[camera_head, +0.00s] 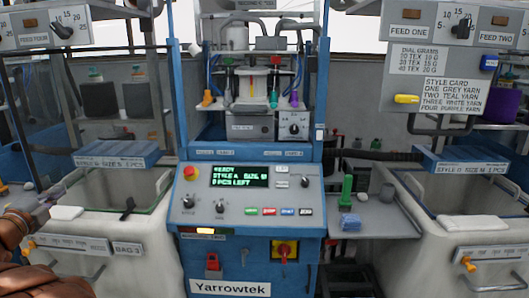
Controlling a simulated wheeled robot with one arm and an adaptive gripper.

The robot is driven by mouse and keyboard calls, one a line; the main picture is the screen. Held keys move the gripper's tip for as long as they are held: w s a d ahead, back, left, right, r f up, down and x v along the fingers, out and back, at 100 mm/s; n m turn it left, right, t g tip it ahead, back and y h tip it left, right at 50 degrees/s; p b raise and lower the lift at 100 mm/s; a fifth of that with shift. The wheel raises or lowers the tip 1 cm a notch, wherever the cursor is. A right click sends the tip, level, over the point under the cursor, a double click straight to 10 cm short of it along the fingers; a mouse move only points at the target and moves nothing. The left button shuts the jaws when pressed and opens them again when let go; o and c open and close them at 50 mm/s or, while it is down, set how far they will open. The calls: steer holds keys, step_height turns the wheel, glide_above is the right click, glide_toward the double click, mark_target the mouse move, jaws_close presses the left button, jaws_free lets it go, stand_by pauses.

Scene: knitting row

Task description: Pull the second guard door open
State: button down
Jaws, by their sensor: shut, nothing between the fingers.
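The blue knitting machine (252,215) marked Yarrowtek stands in the middle of the head view. Its knitting head (252,88) shows between two blue posts, with coloured yarn feeders around it. Two small labels, left (211,153) and right (293,153), sit on the ledge below; I cannot read them surely. No guard door stands out clearly, so I cannot tell which is the second or whether one is open. The display (240,176) reads ready, with style and size lines. My gripper is not in view.
A pale bin stands left (190,262) and another right (385,262) of the machine. A grey side shelf (375,222) holds a green tool (347,188) and a blue block (350,222). Feed boxes hang at both upper corners. A brown shape (40,282) fills the lower left corner.

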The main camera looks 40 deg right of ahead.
steer(key=shift+s+a, duration=0.1)
steer(key=shift+a, duration=0.3)
steer(key=shift+s, duration=0.1)
